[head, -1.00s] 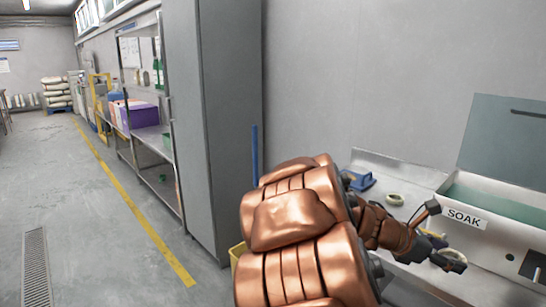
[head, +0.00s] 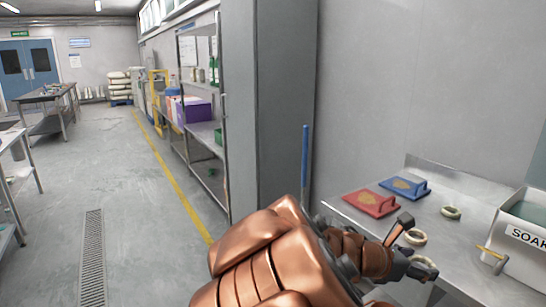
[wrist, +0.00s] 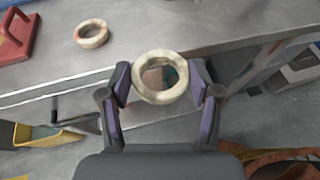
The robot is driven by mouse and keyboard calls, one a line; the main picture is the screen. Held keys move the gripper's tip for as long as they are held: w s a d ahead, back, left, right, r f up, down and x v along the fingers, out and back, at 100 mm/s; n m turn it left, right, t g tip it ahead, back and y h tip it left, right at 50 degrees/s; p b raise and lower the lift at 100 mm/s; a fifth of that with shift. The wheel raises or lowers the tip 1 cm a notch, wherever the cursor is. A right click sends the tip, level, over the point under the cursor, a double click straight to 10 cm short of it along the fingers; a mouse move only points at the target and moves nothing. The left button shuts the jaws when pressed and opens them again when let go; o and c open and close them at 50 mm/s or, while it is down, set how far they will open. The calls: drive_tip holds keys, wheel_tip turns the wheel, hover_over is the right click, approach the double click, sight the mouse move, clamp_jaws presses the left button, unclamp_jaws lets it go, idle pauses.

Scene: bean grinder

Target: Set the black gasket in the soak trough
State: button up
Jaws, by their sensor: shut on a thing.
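My gripper (wrist: 160,85) is shut on a cream, mottled ring (wrist: 160,97), with one finger on each side of it. In the wrist view the ring appears at the counter's front edge; its height above it is unclear. In the head view my gripper (head: 420,268) is low on the right, partly behind my arm. The soak trough (head: 520,262), a pale box marked "SOAK", is cut off by the right edge, right of my gripper. Its inside shows only in part. No black gasket shows in either view.
A red board (head: 368,205) and a blue board (head: 408,185), both with handles, lie behind. A tall grey cabinet (head: 270,100) stands left; the floor aisle is clear.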

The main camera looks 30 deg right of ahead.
drive_tip(key=w+a+f+n+t+y, duration=0.1)
drive_tip(key=w+a+n+t+y, duration=0.3)
drive_tip(key=w+a, duration=1.2)
drive_tip(key=w+a+f+n+t+y, duration=0.1)
drive_tip(key=w+a+n+t+y, duration=0.4)
drive_tip(key=w+a+n+t, duration=0.5)
drive_tip(key=w+a+n, duration=0.2)
drive_tip(key=w+a, duration=0.4)
drive_tip(key=w, duration=0.4)
drive_tip(key=shift+a+t, duration=0.2)
drive_tip(key=shift+t, duration=0.2)
drive_tip(key=shift+s+d+f, duration=0.15)
drive_tip(key=shift+s+f, duration=0.05)
drive_tip(key=shift+f, duration=0.05)
wheel_tip(320, 180, up, 18)
drive_tip(key=p, duration=1.7)
drive_tip(key=shift+f, duration=0.25)
